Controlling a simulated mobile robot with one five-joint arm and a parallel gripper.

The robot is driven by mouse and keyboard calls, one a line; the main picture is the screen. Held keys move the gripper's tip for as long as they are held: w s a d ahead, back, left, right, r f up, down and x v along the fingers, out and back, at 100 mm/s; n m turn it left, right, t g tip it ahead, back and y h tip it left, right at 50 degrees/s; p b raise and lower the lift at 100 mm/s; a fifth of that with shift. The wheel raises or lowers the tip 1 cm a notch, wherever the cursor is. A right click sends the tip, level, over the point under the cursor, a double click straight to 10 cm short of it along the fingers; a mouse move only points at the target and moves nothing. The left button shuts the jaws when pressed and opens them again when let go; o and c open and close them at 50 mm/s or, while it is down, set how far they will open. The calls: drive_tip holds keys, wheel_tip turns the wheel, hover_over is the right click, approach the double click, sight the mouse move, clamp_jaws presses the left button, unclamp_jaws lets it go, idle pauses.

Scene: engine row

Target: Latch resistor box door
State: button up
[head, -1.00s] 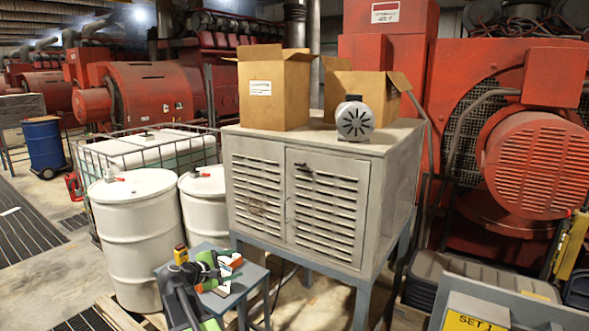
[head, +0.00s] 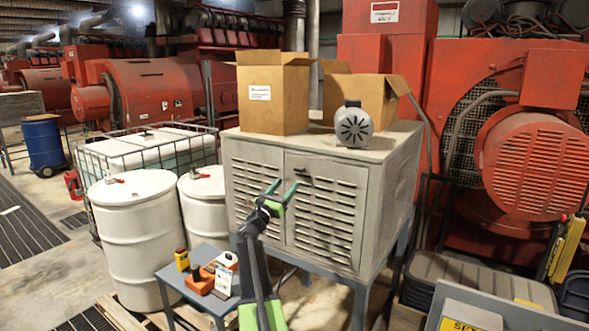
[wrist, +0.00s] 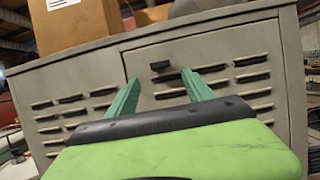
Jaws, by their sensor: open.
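The grey resistor box (head: 395,185) stands on blue legs, with louvred doors on its front. Its right door (head: 325,222) looks closed or nearly so; I cannot tell whether it is latched. A small dark latch handle (head: 304,172) sits at the top left of that door, and it also shows in the wrist view (wrist: 162,66). My gripper (head: 281,192) is in front of the doors, just below and left of the latch. In the wrist view my gripper (wrist: 160,88) is open, with its green fingers apart below the latch and nothing between them.
Two cardboard boxes (head: 272,95) and a grey round motor (head: 353,125) stand on the box top. A small table (head: 180,275) with tools is at the lower left. White drums (head: 140,235) stand left of the box. A red engine (head: 530,165) is at the right.

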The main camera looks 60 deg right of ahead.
sight(297, 171)
drive_tip(key=p+x, duration=0.2)
drive_tip(key=x, duration=0.6)
drive_tip(key=shift+d+p, duration=0.3)
drive_tip(key=shift+d, duration=0.1)
drive_tip(key=shift+r, duration=0.1)
